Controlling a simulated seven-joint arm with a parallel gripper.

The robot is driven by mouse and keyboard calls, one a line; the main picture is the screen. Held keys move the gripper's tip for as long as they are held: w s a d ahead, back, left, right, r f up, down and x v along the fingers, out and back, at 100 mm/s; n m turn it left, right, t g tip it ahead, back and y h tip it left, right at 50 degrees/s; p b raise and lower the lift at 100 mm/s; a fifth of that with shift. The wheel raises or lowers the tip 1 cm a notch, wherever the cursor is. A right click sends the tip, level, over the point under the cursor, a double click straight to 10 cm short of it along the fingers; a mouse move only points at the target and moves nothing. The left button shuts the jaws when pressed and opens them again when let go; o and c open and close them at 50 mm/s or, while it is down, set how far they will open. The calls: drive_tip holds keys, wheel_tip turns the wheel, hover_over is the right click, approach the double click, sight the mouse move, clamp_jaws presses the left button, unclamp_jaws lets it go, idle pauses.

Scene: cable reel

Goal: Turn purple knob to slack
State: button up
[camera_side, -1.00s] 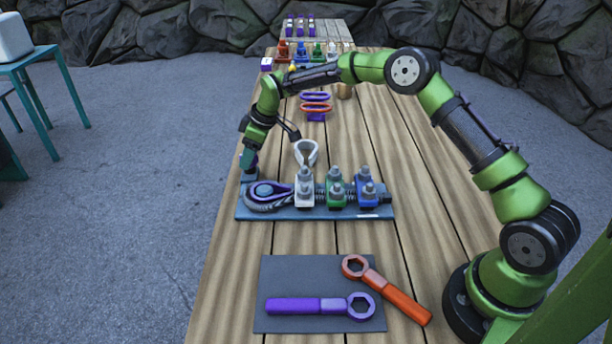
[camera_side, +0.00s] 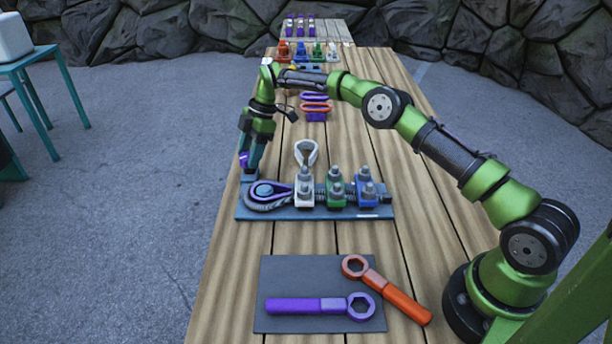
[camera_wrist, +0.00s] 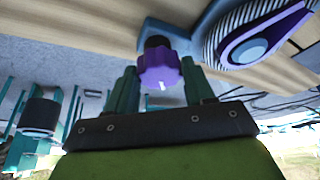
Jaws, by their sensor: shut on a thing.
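The purple knob (camera_wrist: 160,68) shows in the wrist view between my two teal fingers, on a dark shaft, with a small white mark on its face. It also shows in the side view as a small purple patch (camera_side: 244,160), partly covered by the fingers. My gripper (camera_side: 250,165) is shut on the knob at the left end of the blue base plate (camera_side: 285,214). The reel (camera_side: 264,190), with ribbed grey cable around a purple middle, sits beside the knob; it also shows at the upper right of the wrist view (camera_wrist: 255,45).
White (camera_side: 304,195), green (camera_side: 336,195) and blue (camera_side: 366,195) clamp blocks stand right of the reel. A pale loop (camera_side: 306,153) is behind them. A purple wrench (camera_side: 300,306) and an orange wrench (camera_side: 400,300) lie in front. Bare wood separates the base plate and the dark mat (camera_side: 290,270).

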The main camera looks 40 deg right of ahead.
drive_tip(key=shift+n, duration=0.3)
drive_tip(key=o, duration=1)
drive_tip(key=shift+o, duration=0.2)
drive_tip(key=shift+r, duration=0.1)
drive_tip(key=v, duration=0.7)
drive_tip(key=shift+r, duration=0.2)
